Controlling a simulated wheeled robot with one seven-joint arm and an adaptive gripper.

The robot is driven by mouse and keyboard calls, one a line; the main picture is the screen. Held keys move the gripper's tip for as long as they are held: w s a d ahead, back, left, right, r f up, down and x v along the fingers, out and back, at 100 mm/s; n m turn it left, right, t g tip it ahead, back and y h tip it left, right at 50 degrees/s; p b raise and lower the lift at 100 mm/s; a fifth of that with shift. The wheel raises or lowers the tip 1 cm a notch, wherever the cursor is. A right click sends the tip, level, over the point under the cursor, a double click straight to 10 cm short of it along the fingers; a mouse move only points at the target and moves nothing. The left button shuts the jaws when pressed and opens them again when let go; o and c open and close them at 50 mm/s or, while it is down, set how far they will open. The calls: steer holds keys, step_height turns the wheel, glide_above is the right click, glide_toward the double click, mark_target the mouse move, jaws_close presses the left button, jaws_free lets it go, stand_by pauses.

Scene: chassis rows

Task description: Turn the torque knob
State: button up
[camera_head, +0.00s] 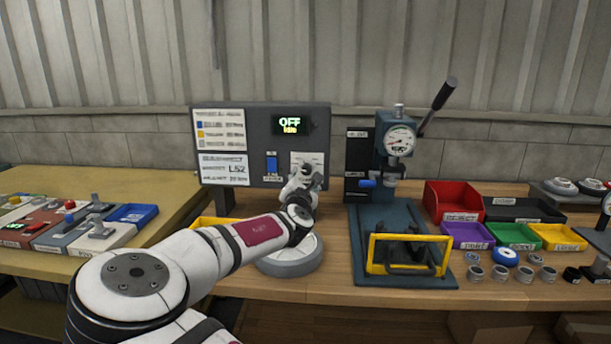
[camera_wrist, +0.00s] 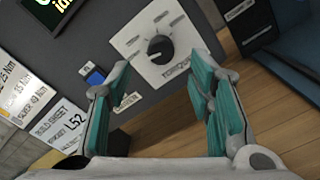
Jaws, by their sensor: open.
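The torque knob (camera_wrist: 158,47) is a round black dial with a pale pointer on a white marked plate (camera_wrist: 146,68) on the grey panel. My gripper (camera_wrist: 160,75) is open, its two teal-padded fingers spread on the near side of the knob. The knob shows beyond and between the fingers in the wrist view, with nothing gripped. In the head view my gripper (camera_head: 309,182) is in front of the panel (camera_head: 240,178), over the lower part of the white plate (camera_head: 305,158), and hides the knob.
The panel display (camera_head: 290,124) reads "OFF Idle". A blue switch (camera_head: 271,163) is left of the plate. A press (camera_head: 385,165) with a gauge and a yellow guard (camera_head: 408,237) stands to the right. Coloured bins (camera_head: 458,200) and several small parts lie further right.

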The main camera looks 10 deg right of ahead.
mark_target(306, 171)
steer(key=x, duration=0.6)
steer(key=shift+s+b, duration=0.1)
steer(key=shift+b, duration=0.2)
jaws_close()
